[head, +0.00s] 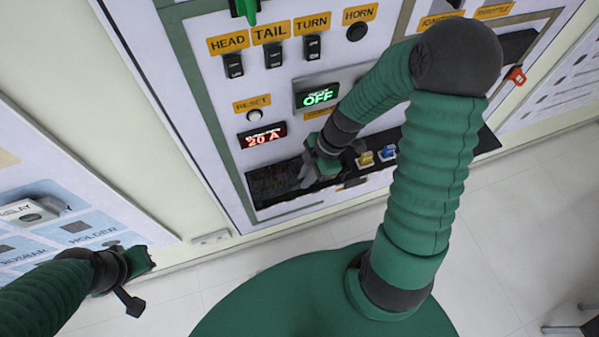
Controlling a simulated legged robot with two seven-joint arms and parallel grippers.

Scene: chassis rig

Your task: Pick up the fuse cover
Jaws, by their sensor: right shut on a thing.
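My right gripper (308,172) reaches down to the dark recessed fuse tray (480,147) low on the panel. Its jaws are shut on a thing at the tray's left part. I take this to be the dark fuse cover (272,183), though the gripper hides much of the contact. A yellow fuse (365,159) and a blue fuse (389,152) stand in the tray just right of the gripper. My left gripper (137,281) is at the lower left, away from the panel, with its fingers apart and nothing visible between them.
Above the tray are a red 20 A display (263,136), a green OFF display (318,96), a reset button (255,116) and several switches. A second panel (70,230) with a relay stands at the left. White tiled floor (520,230) lies below.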

